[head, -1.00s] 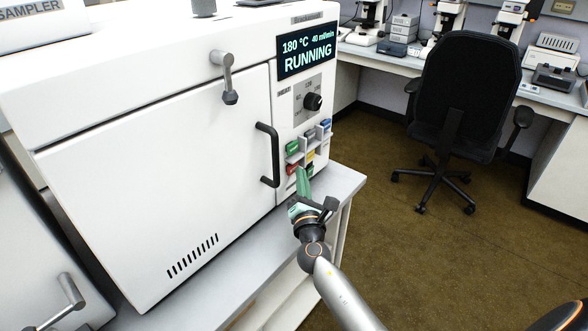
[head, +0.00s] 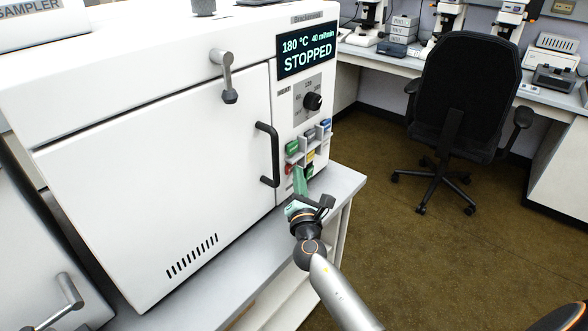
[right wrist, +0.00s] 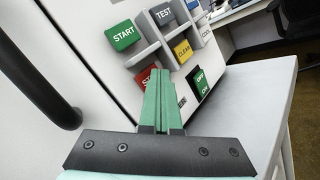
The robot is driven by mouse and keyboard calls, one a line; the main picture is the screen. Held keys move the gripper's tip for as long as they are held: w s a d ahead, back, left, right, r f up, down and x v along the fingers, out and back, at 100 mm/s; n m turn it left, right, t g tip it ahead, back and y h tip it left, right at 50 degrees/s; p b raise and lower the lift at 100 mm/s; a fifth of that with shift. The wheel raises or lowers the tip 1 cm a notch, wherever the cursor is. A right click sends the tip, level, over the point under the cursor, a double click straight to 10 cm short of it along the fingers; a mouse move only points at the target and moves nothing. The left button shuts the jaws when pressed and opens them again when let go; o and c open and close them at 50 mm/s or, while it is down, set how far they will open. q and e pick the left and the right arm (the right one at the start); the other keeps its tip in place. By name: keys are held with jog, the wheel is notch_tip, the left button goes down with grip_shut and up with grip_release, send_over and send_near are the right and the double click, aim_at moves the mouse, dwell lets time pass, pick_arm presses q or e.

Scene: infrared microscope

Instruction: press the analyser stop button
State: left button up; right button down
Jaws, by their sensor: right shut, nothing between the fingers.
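The white analyser (head: 150,180) stands on a bench, and its display (head: 307,52) reads "180 °C 40 ml/min STOPPED". The red stop button (right wrist: 147,78) is at the lower left of the button panel, and it also shows in the head view (head: 289,169). My right gripper (right wrist: 163,72) has green fingers closed together with nothing between them. Its tips are at the right edge of the red button and hide part of its label. I cannot tell whether they touch it. In the head view the right gripper (head: 299,170) is at the panel. My left gripper is not in view.
Around it are the green START button (right wrist: 123,34), grey TEST button (right wrist: 163,14), yellow CLEAN button (right wrist: 182,50) and a green-black ON/OFF switch (right wrist: 198,83). A black door handle (head: 268,155) is to the left. A black chair (head: 465,95) stands on open floor at right.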

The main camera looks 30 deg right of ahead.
jog(key=shift+s, duration=0.1)
jog(key=shift+s+d, duration=0.3)
jog(key=shift+s, duration=0.45)
jog(key=s, duration=0.1)
jog(key=s+d, duration=0.1)
jog(key=s, duration=0.1)
jog(key=s+d+p, duration=0.1)
jog(key=shift+s, duration=0.3)
dwell(0.9)
